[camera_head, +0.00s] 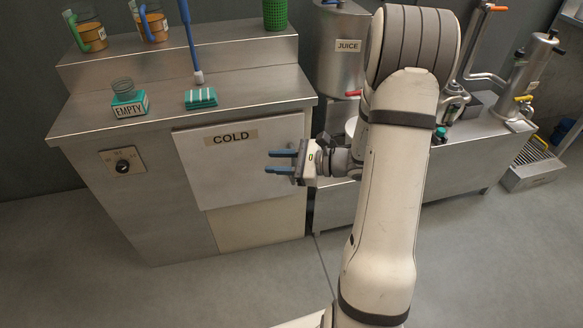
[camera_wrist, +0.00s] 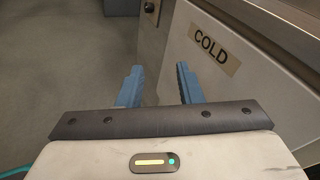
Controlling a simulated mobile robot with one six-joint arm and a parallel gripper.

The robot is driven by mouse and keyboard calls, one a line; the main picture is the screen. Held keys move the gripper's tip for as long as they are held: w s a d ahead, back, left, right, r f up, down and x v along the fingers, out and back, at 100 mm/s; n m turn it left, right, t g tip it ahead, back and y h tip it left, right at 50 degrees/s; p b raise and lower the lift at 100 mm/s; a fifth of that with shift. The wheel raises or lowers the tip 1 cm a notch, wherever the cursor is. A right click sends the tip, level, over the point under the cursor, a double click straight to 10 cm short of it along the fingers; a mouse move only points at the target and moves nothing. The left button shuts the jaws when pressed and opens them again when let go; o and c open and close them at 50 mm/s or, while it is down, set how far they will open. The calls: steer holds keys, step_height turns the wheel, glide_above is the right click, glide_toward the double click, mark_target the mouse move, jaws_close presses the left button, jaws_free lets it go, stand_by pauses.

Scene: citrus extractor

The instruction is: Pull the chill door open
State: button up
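The chill door (camera_head: 236,165) is a flat light panel labelled COLD on the front of the steel counter. It looks shut or very nearly shut. In the wrist view the chill door (camera_wrist: 215,75) lies to the right, with its COLD label in sight. My gripper (camera_head: 268,161) is in front of the door's right part, fingers pointing left across its face. Its blue fingers are apart with nothing visible between them, also in the wrist view (camera_wrist: 158,75). A handle is not clearly visible. I cannot tell whether the fingers touch the door.
The counter (camera_head: 75,118) has a dial (camera_head: 122,166) left of the door. A JUICE container (camera_head: 340,50) stands behind right. The floor in front is clear.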

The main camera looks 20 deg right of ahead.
mark_target(295, 160)
steer(key=w+d+f+m+t+h+b, duration=0.45)
steer(key=d+f+m+t, duration=0.35)
steer(key=d+f, duration=0.4)
steer(key=shift+m+h, duration=0.25)
steer(key=shift+m, duration=0.25)
steer(key=x, duration=0.5)
steer(key=b+x, duration=0.1)
steer(key=x, duration=0.2)
steer(key=shift+w+f, duration=0.2)
steer(key=shift+f, duration=0.1)
jaws_close()
